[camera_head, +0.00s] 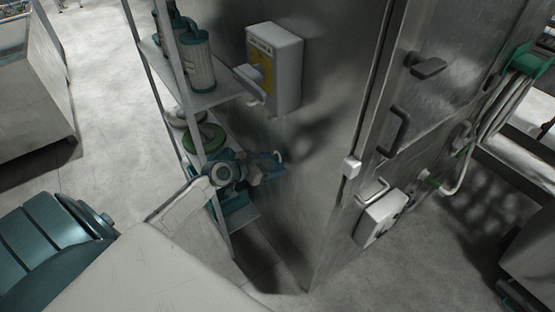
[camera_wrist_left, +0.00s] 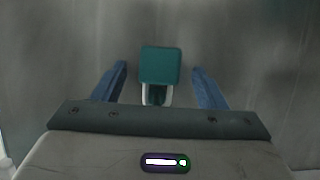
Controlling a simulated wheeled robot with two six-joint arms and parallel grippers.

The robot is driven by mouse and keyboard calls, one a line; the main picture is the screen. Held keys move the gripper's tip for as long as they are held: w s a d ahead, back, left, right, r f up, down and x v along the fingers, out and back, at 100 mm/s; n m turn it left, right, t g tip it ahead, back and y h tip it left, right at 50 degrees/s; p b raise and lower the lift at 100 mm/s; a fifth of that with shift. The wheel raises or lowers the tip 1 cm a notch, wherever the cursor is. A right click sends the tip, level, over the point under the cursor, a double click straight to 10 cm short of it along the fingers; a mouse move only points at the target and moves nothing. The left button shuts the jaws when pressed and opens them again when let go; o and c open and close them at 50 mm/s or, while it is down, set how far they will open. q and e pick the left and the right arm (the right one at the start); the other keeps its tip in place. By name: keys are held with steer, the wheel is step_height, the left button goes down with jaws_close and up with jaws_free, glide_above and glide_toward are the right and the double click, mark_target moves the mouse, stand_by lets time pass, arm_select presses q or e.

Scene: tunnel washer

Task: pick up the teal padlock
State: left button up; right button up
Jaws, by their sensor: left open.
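The teal padlock (camera_wrist_left: 160,65) is in the left wrist view, with its square body upward in the picture and its pale shackle below it. It lies between the two blue fingers of my left gripper (camera_wrist_left: 160,88), with a gap on each side. The fingers are open and do not touch it. In the head view my left gripper (camera_head: 272,165) is beside the metal cabinet wall, near the shelf rack. The padlock is too small and covered to make out there. My right gripper is not seen.
A shelf rack (camera_head: 205,98) with canisters (camera_head: 198,62) stands left of the gripper, close to my arm. A grey box with a yellow label (camera_head: 286,60) sticks out from the wall above. A door with handles (camera_head: 398,130) is to the right.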

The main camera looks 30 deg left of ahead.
arm_select(q)
steer(key=shift+w+d+f, duration=0.25)
steer(key=shift+w+d, duration=0.05)
steer(key=shift+w, duration=0.2)
steer(key=c, duration=1.1)
